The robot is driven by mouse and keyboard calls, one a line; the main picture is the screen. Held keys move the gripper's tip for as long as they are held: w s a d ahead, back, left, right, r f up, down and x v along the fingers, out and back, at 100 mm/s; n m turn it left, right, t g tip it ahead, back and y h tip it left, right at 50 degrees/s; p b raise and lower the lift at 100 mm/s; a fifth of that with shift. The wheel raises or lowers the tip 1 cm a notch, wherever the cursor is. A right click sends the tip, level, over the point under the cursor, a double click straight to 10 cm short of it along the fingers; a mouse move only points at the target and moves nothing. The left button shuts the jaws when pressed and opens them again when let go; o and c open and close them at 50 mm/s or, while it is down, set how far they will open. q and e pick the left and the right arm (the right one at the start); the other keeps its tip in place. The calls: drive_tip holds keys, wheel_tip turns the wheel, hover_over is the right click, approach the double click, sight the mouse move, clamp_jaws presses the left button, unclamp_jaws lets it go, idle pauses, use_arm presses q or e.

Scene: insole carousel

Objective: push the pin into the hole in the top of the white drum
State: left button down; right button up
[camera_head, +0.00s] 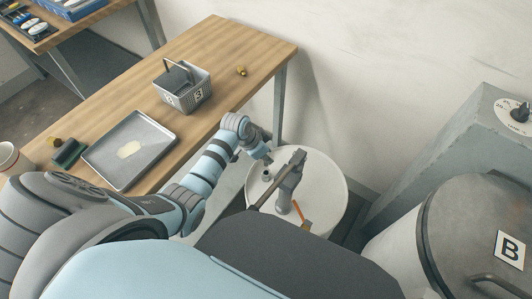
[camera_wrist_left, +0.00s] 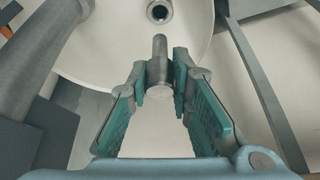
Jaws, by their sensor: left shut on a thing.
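The white drum (camera_head: 325,185) stands off the right end of the table, and its pale top also fills the upper part of the left wrist view (camera_wrist_left: 110,45). The hole (camera_wrist_left: 159,11) sits in a round grey collar on that top, at the upper edge of the left wrist view. My left gripper (camera_head: 264,158) is over the drum's left edge. Its teal-padded fingers are shut on a grey metal pin (camera_wrist_left: 159,62), whose narrow tip points toward the hole. The pin is apart from the collar in the picture; its height above it is unclear. My right gripper is not in view.
A grey upright post (camera_head: 290,182) with a head rises from the drum, close to my left gripper. An orange strip (camera_head: 302,212) is beside it. The wooden table (camera_head: 225,55) holds a basket (camera_head: 193,96) and a tray (camera_head: 112,158). A lidded grey bin (camera_head: 455,225) stands right.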

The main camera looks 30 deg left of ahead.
sight(266, 165)
use_arm(q)
wheel_tip(266, 165, down, 4)
drive_tip(key=shift+w+f+b, duration=0.1)
drive_tip(key=shift+f+b, duration=0.1)
drive_tip(key=shift+b, duration=1.05)
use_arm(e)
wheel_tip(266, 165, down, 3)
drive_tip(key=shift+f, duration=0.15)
use_arm(q)
drive_tip(key=shift+r, duration=0.1)
drive_tip(key=shift+p, duration=0.35)
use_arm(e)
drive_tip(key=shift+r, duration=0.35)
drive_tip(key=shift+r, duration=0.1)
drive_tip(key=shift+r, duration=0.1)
use_arm(q)
drive_tip(key=shift+p, duration=0.45)
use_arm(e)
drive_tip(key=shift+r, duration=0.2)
